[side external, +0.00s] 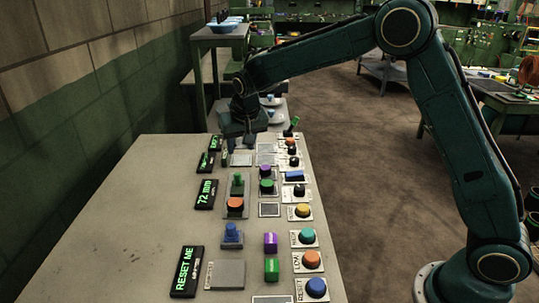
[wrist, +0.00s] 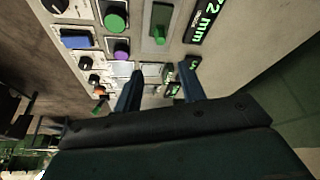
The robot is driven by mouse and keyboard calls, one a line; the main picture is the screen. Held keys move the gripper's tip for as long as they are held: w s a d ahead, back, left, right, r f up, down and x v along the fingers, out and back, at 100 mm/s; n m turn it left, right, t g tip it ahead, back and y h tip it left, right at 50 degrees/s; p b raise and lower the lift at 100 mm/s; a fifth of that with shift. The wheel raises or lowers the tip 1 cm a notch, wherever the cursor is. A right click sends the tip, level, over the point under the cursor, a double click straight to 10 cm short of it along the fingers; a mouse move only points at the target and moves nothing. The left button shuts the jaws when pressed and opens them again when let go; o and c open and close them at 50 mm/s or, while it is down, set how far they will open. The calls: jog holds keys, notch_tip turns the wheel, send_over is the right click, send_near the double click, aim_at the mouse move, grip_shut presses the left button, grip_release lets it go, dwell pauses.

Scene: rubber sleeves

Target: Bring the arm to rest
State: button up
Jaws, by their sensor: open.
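My gripper (side external: 243,138) is over the far end of the grey table (side external: 150,190), above the small plates there. It points down with its two fingers apart. In the wrist view my gripper (wrist: 158,82) shows two separate blue-grey fingers with nothing between them. The fingers stand in front of pale panels and a small green-lit display. Whether the fingertips touch the table cannot be told.
The table carries several coloured buttons, such as an orange one (side external: 235,204) and a blue one (side external: 317,287), black knobs, and a green lever (side external: 238,182). Displays read "72 mm" (side external: 205,194) and "RESET ME" (side external: 187,270). A brick wall (side external: 60,120) runs along the left.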

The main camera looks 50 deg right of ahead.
jog(key=s+d+r+n+y, duration=0.1)
jog(key=s+r, duration=0.5)
jog(key=s, duration=0.4)
jog(key=s+d+r+n, duration=0.1)
jog(key=s+d+r, duration=0.1)
jog(key=s+r, duration=0.6)
jog(key=s+f+n+t, duration=0.1)
jog(key=s+f+n, duration=0.1)
jog(key=s, duration=1.9)
jog(key=shift+f+n+y, duration=0.3)
jog(key=shift+f+y, duration=0.1)
jog(key=shift+f, duration=0.45)
